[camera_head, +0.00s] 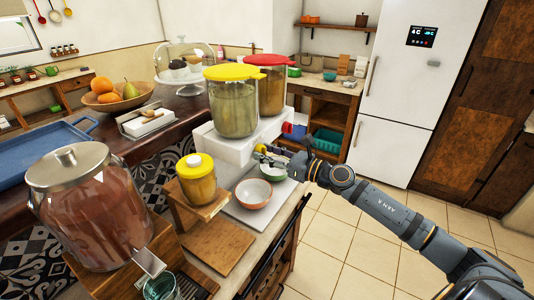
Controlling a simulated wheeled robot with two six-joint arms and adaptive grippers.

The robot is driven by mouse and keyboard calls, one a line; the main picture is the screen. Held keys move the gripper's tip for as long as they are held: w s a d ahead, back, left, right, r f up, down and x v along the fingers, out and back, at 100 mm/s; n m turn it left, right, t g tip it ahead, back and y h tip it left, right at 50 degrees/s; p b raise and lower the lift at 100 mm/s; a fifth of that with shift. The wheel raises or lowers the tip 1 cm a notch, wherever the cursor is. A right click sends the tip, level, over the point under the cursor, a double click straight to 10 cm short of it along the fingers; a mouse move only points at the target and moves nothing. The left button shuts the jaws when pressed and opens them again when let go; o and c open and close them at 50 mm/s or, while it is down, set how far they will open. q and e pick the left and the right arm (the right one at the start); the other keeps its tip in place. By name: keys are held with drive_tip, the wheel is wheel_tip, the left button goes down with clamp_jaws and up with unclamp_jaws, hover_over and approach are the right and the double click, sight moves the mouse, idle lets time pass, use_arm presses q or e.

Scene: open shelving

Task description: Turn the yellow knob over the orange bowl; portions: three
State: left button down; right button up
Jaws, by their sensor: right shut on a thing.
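The dispenser with the yellow lid (233,104) holds pale greenish contents and stands on a white stand (215,146). The yellow knob (261,148) is at the front right of this stand, mostly hidden by my right gripper (266,154). My right gripper is shut on the knob, its arm coming in from the right. The orange bowl (253,193) sits upright on a pale board (233,209), below and in front of the gripper. Its inside looks pale, and I cannot tell whether it holds anything. My left gripper is not in view.
A red-lidded dispenser (272,87) stands behind the yellow-lidded one. A green bowl (272,173) is just behind the orange bowl. A yellow-lidded jar (197,180) on a wooden stand and a large drink dispenser (95,210) are to the left. Open floor lies to the right.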

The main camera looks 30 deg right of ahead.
drive_tip(key=c, duration=0.4)
drive_tip(key=shift+c, duration=0.7)
use_arm(q)
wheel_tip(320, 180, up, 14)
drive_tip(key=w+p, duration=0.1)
drive_tip(key=p, duration=1.3)
use_arm(e)
drive_tip(key=shift+m, duration=8.8)
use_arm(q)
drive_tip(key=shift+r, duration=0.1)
use_arm(e)
drive_tip(key=o, duration=1.2)
